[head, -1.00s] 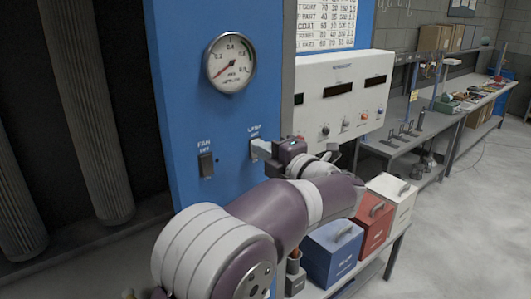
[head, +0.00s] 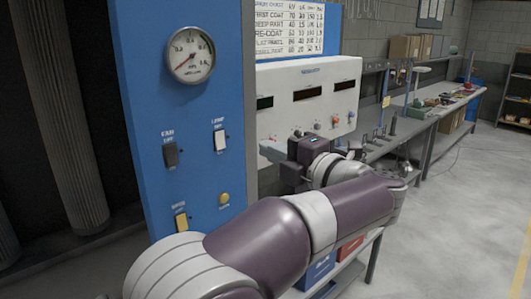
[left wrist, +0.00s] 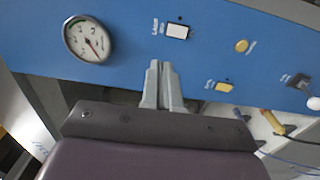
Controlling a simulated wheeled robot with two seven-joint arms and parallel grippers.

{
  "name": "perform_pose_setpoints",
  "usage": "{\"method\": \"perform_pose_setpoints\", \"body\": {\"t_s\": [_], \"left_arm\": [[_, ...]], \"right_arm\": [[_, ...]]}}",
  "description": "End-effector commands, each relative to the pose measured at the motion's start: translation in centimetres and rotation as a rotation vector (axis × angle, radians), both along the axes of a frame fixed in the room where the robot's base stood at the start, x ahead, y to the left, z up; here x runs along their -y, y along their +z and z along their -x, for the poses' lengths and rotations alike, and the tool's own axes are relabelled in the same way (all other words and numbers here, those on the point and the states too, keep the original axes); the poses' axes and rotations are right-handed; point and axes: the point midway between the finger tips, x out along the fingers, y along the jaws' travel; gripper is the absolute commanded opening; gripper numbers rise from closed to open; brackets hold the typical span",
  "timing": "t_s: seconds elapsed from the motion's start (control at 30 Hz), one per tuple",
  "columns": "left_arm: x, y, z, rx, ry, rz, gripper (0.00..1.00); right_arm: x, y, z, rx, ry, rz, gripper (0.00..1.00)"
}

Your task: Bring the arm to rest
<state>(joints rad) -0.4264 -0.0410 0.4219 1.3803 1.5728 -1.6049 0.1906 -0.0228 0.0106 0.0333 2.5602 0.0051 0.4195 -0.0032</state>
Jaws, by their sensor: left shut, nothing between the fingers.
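My left gripper (head: 270,151) is shut and empty, in front of the grey control box and to the right of the blue panel (head: 205,95). My left arm reaches in from the bottom and bends back toward the panel. In the left wrist view the closed fingers (left wrist: 162,68) point at the panel, below the white lamp switch (left wrist: 177,31). The lamp switch also shows in the head view (head: 219,139), apart from the fingers. My right gripper is not in view.
The panel also carries a gauge (head: 191,55), a dark fan switch (head: 170,154), a yellow button (head: 224,198) and a yellow switch (head: 181,222). A control box (head: 310,90) stands beside it. Blue (head: 318,272) and red (head: 349,249) boxes sit below my arm. Floor is clear at right.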

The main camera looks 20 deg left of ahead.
Motion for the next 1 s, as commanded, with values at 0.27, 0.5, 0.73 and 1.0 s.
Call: {"method": "perform_pose_setpoints", "body": {"t_s": [0.27, 0.5, 0.73, 1.0], "left_arm": [[0.0, 0.0, 0.0, 0.000, 0.000, 0.000, 0.00], [2.3, 0.1, -4.1, -0.044, -0.229, -0.068, 0.00], [15.5, -13.4, -9.7, -0.665, -1.197, -0.603, 0.00], [12.2, -34.2, 6.4, -1.576, -1.826, -0.718, 0.00]], "right_arm": [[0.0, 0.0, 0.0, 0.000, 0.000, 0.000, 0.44], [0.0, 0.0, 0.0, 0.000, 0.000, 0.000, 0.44], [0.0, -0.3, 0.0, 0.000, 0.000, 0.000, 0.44], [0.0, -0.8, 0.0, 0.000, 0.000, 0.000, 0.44]]}}
